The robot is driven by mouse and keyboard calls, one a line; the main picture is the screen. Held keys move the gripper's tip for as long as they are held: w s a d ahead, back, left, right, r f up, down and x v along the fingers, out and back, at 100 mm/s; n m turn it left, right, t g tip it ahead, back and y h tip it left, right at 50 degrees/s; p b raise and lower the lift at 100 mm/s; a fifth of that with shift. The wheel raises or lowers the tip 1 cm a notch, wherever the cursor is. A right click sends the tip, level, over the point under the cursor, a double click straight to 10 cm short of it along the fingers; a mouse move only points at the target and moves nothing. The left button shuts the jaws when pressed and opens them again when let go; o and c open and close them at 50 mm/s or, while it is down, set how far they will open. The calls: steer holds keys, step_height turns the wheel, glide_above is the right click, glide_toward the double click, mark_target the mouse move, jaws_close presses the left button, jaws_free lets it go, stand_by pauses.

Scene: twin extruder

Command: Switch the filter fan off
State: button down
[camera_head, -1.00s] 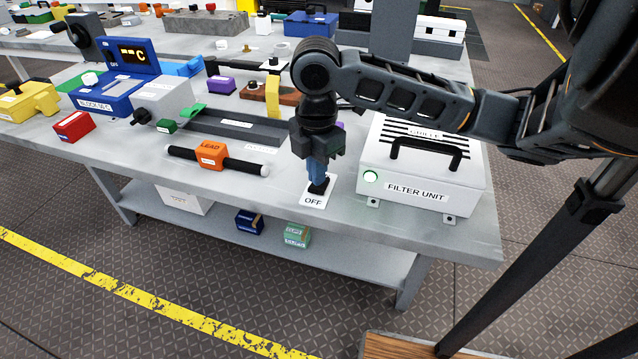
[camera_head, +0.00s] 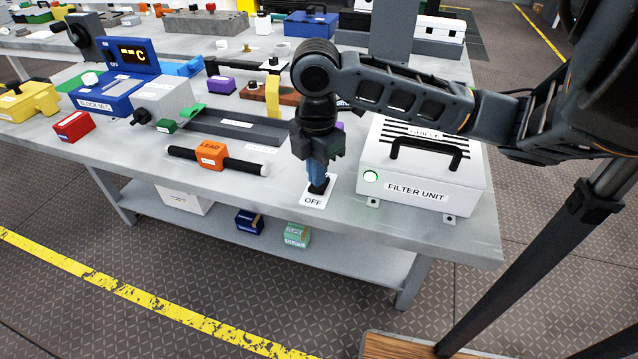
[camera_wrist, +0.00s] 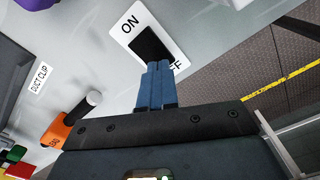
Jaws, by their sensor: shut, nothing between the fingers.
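The fan switch is a black rocker (camera_wrist: 151,45) on a white plate marked ON and OFF (camera_wrist: 128,20). In the head view the plate (camera_head: 313,201) lies at the bench's front edge, left of the white filter unit (camera_head: 420,172). In the wrist view the fingertips (camera_wrist: 158,66) are over the OFF end of the rocker and partly cover the OFF lettering. I cannot tell whether they touch it.
The filter unit has a black handle (camera_head: 427,150) on top. An orange LEAD block (camera_head: 211,154) on a black rod lies left of the switch. Bare bench top (camera_head: 250,195) lies in front of the rod. Small boxes stand on the lower shelf (camera_head: 340,262).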

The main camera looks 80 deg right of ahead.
steer(key=shift+f, duration=0.85)
stand_by(0.3)
steer(key=shift+r, duration=0.15)
step_height(320, 180, up, 5)
steer(key=p, duration=0.7)
steer(key=shift+r+p, duration=0.95)
steer(key=shift+p, duration=0.05)
